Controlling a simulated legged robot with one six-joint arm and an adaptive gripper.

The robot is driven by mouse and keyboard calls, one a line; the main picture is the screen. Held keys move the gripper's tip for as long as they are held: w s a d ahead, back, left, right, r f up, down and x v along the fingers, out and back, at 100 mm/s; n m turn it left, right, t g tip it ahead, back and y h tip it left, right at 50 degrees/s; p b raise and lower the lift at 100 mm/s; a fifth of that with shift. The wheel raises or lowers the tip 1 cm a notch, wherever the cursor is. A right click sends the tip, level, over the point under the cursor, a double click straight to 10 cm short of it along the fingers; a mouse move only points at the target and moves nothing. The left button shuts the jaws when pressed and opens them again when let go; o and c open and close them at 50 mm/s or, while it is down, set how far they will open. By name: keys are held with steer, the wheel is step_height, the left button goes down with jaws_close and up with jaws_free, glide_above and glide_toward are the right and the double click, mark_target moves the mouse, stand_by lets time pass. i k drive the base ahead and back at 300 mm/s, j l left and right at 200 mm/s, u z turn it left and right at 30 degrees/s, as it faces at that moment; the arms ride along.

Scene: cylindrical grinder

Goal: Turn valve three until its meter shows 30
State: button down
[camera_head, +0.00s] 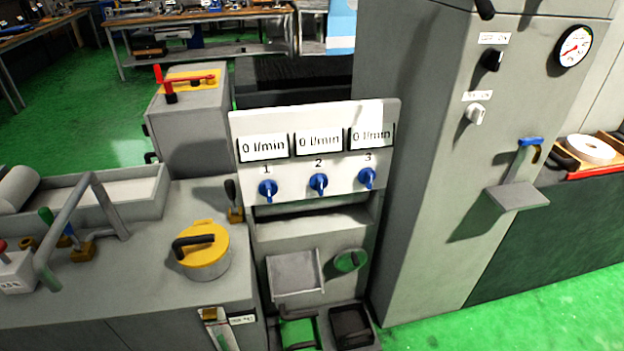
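Valve three (367,178) is a blue knob under the printed number 3, at the right end of a white panel (315,188). Its meter (371,137) above it reads 0 l/min. Valve two (318,183) and valve one (267,189) are like blue knobs to its left. The meter over valve two (318,143) and the meter over valve one (263,149) also read 0 l/min. All three knobs are uncovered, with nothing touching them. My gripper is not in view.
A tall grey cabinet (425,180) with switches and a round gauge (573,46) stands close on the right of the panel. A grey bench with a yellow-lidded pot (204,250) is at the left. A ledge and trays (295,273) lie below the panel.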

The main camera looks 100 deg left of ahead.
mark_target(367, 176)
steer(key=u, duration=3.1)
steer(key=i+l, duration=0.1)
steer(key=i, duration=0.95)
steer(key=l+u, duration=0.05)
